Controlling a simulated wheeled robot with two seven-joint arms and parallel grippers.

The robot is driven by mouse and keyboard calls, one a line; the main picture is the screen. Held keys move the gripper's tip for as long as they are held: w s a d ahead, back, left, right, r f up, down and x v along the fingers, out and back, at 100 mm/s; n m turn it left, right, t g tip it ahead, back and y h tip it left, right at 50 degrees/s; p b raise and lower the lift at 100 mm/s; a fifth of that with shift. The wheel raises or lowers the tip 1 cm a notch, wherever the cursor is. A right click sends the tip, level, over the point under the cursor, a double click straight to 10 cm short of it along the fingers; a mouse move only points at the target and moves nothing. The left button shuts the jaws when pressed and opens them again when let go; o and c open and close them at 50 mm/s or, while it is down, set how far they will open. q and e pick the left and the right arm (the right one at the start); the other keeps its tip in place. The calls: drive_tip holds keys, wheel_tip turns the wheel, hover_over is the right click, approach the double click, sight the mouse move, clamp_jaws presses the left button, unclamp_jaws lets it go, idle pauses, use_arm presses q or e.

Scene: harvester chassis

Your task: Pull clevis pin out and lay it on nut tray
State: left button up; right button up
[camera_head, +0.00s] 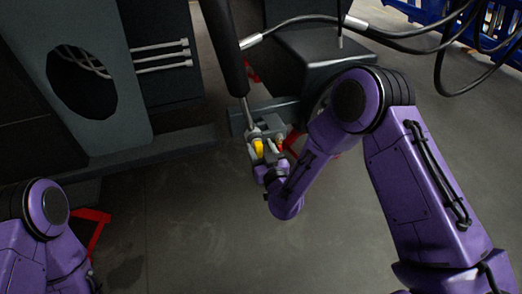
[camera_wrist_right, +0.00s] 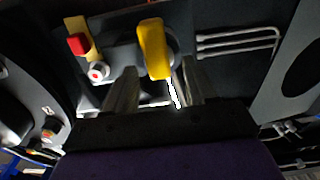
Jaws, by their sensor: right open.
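A yellow piece (camera_head: 258,147), which looks like the clevis pin's handle, sits at the joint below the dark cylinder's rod. In the right wrist view the yellow piece (camera_wrist_right: 154,50) stands between and just beyond my fingertips, nearer the middle of the gap. My right gripper (camera_head: 264,163) is open around the line of this piece; it also shows in the right wrist view (camera_wrist_right: 157,85). I cannot tell whether a finger touches it. The pin's shaft is hidden. My left gripper is out of view. I cannot make out a nut tray.
The dark cylinder (camera_head: 224,45) slants down to the joint. A grey plate with a round hole (camera_head: 120,125) stands at the left. Black hoses (camera_head: 445,60) hang at upper right.

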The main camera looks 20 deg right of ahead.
clamp_jaws()
drive_tip(key=s, duration=0.9)
drive_tip(key=shift+d, duration=0.15)
idle(0.8)
drive_tip(key=shift+s, duration=0.1)
